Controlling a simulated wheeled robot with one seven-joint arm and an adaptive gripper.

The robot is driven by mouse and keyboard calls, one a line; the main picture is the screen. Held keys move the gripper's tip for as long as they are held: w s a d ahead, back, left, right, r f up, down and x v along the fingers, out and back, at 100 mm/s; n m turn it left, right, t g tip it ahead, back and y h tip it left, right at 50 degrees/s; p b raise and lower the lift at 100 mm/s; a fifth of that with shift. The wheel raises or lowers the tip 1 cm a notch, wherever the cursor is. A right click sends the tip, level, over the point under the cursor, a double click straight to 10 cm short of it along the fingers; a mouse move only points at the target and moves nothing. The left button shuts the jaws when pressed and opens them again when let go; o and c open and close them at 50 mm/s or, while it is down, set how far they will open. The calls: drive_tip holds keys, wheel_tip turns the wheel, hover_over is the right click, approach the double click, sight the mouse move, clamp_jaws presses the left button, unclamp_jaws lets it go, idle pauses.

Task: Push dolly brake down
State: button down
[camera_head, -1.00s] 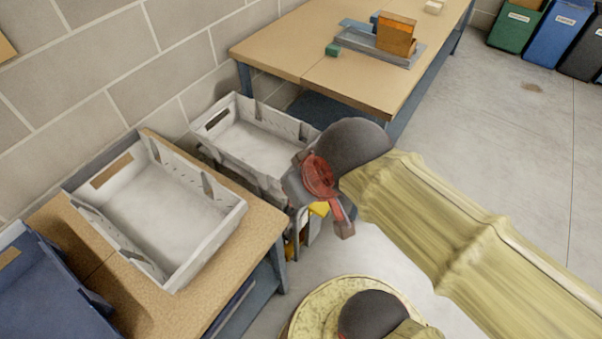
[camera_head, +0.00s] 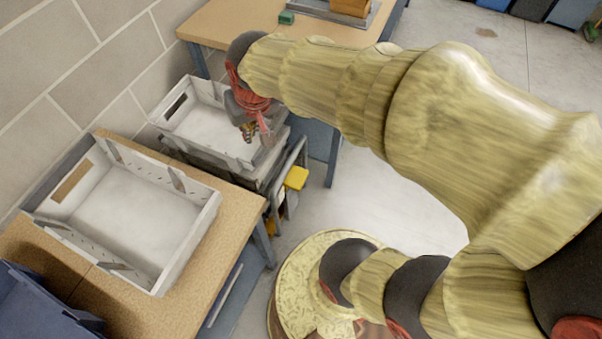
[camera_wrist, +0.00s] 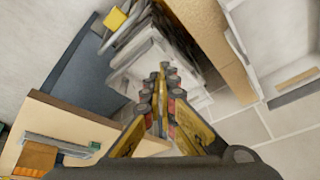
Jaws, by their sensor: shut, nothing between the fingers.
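The dolly's yellow brake pedal (camera_head: 296,178) sticks out at the near right side of the dolly frame (camera_head: 290,160). It also shows in the wrist view (camera_wrist: 115,19) at the upper left. Its exact tilt is hard to tell. A white crate (camera_head: 210,118) sits on the dolly. My gripper (camera_head: 247,133) is shut and empty, above the crate's near right edge, to the upper left of the pedal and apart from it. In the wrist view my gripper (camera_wrist: 162,90) points over the crate (camera_wrist: 143,68).
A second white crate (camera_head: 130,215) stands on the wooden bench (camera_head: 215,300) at left, beside a blue bin (camera_head: 35,310). Another table (camera_head: 215,25) stands behind the dolly. Open concrete floor (camera_head: 390,205) lies to the right of the pedal.

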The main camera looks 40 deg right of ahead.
drive_tip(key=w+d+f+m+g+p, duration=0.1)
drive_tip(key=w+d+f+m+g, duration=0.15)
drive_tip(key=w+d+f, duration=0.55)
drive_tip(key=m+g+p, duration=0.2)
drive_tip(key=m+p, duration=0.1)
drive_tip(key=m, duration=0.5)
hover_over(301, 178)
wheel_tip(301, 178, down, 30)
drive_tip(key=r, duration=0.1)
drive_tip(key=shift+f+y, duration=0.3)
wheel_tip(301, 178, down, 14)
drive_tip(key=b, duration=0.5)
